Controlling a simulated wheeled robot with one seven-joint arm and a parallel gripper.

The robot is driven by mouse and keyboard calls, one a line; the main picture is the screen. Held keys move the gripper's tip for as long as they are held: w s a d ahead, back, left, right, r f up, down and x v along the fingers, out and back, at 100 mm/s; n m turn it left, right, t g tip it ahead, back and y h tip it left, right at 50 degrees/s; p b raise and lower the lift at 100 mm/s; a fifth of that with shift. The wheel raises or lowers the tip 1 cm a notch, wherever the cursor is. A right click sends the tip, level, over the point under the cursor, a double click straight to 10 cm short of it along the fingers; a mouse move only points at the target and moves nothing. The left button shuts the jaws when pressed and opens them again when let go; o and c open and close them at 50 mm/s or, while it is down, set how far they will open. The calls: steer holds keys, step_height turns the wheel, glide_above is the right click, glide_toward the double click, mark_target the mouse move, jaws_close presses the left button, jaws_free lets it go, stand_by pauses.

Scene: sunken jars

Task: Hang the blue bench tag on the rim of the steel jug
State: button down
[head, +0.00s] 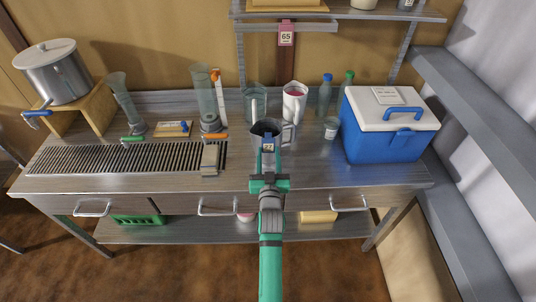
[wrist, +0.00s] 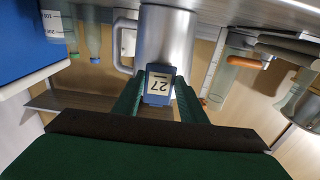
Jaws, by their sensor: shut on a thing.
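The blue bench tag (head: 268,147), with a pale label, is at the near side of the steel jug (head: 259,138). The jug stands upright on the bench, its handle to the right in the head view. In the wrist view, which is upside down, the tag (wrist: 160,84) reads 27 and overlaps the jug (wrist: 166,38) near its rim. My gripper (head: 268,160) is shut on the tag; in the wrist view its green fingers (wrist: 160,100) flank the tag. I cannot tell whether the tag is hooked over the rim or only in front of it.
A white-and-red cup (head: 294,102) and a clear beaker (head: 255,97) stand behind the jug. A small cup (head: 331,128) and a blue cooler (head: 385,140) are to the right. A grate (head: 110,157) and tall glass cylinder (head: 203,95) are left. The bench front is mostly clear.

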steer(key=shift+d+f, duration=0.1)
steer(key=shift+d, duration=0.05)
steer(key=c, duration=1)
jaws_free()
steer(key=shift+a, duration=0.2)
steer(key=shift+d, duration=0.2)
steer(key=shift+s, duration=0.1)
steer(key=s, duration=1)
steer(key=shift+s+a+f, duration=0.1)
steer(key=shift+s+f, duration=0.15)
steer(key=shift+s, duration=0.1)
steer(key=shift+s, duration=0.1)
steer(key=shift+s+f, duration=0.15)
steer(key=shift+s, duration=2.75)
